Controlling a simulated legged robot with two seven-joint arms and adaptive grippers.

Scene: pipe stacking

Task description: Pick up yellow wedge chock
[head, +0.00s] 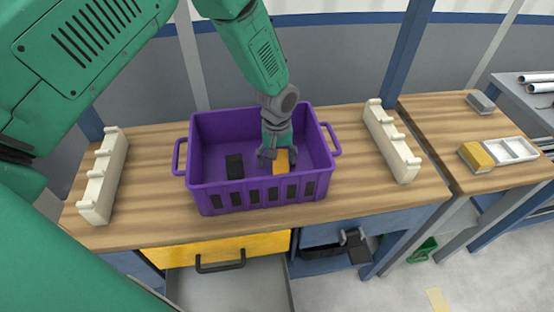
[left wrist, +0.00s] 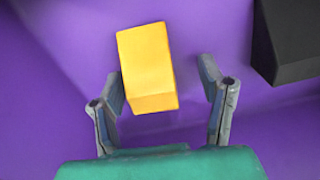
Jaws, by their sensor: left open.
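The yellow wedge chock (head: 281,162) lies in the purple crate (head: 250,196), right of its middle in the head view. My left gripper (head: 272,156) reaches down into the crate at the chock. In the left wrist view the chock (left wrist: 148,68) shows ahead of and partly between the two spread fingers of the gripper (left wrist: 162,92). The chock looks slightly tilted in that view. My right gripper is not in view.
A black block (head: 234,166) lies in the crate left of the chock; a dark block (left wrist: 288,40) shows at the wrist view's right. Cream racks (head: 104,176) and (head: 391,141) flank the crate. A side table holds a yellow-topped block (head: 477,157) and a white tray (head: 511,150). The yellow drawer (head: 220,251) is below.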

